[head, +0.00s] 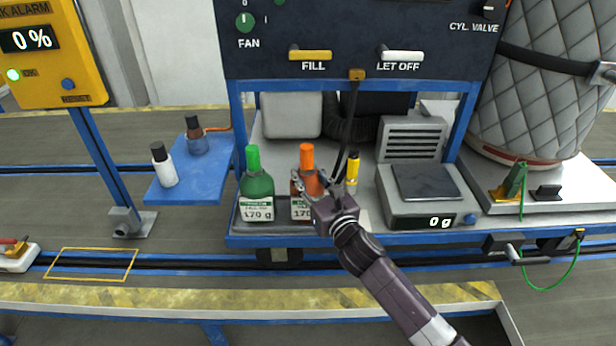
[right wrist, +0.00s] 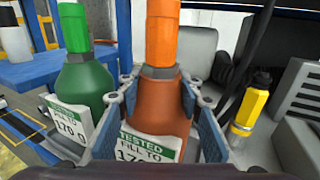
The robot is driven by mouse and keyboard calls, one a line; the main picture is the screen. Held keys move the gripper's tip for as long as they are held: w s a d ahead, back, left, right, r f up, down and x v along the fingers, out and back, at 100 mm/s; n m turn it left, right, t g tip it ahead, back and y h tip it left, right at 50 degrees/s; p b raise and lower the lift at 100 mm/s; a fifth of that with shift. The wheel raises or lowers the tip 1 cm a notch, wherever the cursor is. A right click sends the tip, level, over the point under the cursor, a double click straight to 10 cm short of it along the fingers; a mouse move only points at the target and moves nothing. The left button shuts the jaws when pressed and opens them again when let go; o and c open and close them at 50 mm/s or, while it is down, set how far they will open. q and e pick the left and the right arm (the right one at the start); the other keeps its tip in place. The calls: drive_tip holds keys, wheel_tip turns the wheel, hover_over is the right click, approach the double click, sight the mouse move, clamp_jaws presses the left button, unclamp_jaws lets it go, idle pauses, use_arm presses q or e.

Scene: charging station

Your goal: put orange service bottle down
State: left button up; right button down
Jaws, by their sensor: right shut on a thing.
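The orange service bottle (head: 307,158) stands upright at the front of the shelf, just right of the green bottle (head: 257,186). My right gripper (head: 318,188) reaches in from the lower right and is shut around the orange bottle's body. In the right wrist view the orange bottle (right wrist: 160,100) sits between the two blue-padded fingers, with its label reading "TESTED FILL TO 170" partly hidden below. Whether its base touches the shelf is hard to tell. My left gripper is not in view.
A scale (head: 425,213) reading 0 g is further right. The green bottle (right wrist: 84,80) is close beside the left finger. A blue side shelf (head: 190,180) holds smaller bottles.

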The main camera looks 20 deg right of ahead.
drive_tip(key=shift+r, duration=0.2)
drive_tip(key=shift+f, duration=0.2)
drive_tip(key=c, duration=1.4)
unclamp_jaws()
drive_tip(key=shift+o, duration=0.2)
drive_tip(key=shift+r, duration=0.1)
drive_tip(key=s+d+b, duration=0.1)
drive_tip(key=s, duration=1.1)
drive_tip(key=shift+d, duration=0.2)
